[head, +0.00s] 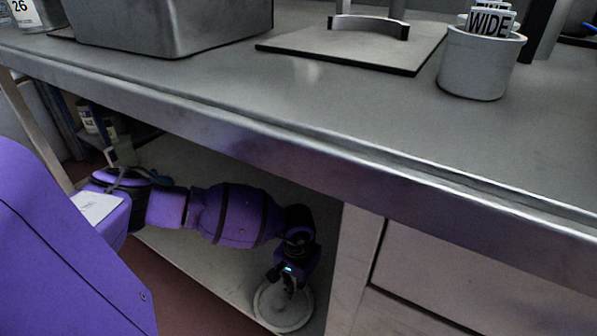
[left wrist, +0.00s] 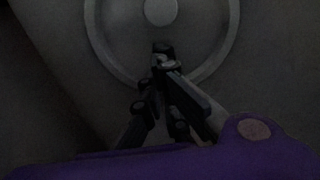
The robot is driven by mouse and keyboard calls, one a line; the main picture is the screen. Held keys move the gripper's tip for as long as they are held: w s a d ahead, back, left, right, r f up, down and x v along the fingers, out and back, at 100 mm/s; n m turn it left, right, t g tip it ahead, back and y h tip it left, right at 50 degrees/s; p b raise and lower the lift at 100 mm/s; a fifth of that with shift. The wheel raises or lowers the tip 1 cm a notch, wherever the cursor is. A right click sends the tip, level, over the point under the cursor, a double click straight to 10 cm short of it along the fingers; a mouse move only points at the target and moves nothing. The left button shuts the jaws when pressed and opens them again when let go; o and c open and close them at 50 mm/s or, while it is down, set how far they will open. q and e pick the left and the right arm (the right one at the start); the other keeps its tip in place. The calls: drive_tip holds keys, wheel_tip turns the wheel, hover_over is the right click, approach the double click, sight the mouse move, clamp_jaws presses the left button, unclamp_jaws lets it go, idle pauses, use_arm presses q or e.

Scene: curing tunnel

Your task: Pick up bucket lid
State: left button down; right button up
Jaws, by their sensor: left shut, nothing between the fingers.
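The bucket lid (head: 284,318) is a round, pale grey disc with a raised rim. It lies on the lower shelf under the bench, near the shelf's right end. In the left wrist view the lid (left wrist: 112,45) shows at the top, with a lighter round patch at its middle. My left gripper (head: 288,284) reaches in under the bench top and points down over the lid. In the left wrist view its fingertips (left wrist: 163,50) are together over the lid, with nothing between them. I cannot tell if they touch it. My right gripper is not in view.
The metal bench top (head: 330,105) hangs over the lower shelf (head: 180,250). A drawer cabinet (head: 440,270) bounds the shelf on the right. A metal tub (head: 165,30), a flat plate with a handle (head: 345,45) and a white pot (head: 480,65) stand on the bench.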

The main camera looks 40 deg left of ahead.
sight(285, 308)
use_arm(q)
drive_tip(key=s+p, duration=0.1)
drive_tip(key=s, duration=0.2)
drive_tip(key=s+d+p, duration=0.1)
drive_tip(key=s+p, duration=0.1)
drive_tip(key=s, duration=0.1)
drive_tip(key=shift+d+r, duration=0.15)
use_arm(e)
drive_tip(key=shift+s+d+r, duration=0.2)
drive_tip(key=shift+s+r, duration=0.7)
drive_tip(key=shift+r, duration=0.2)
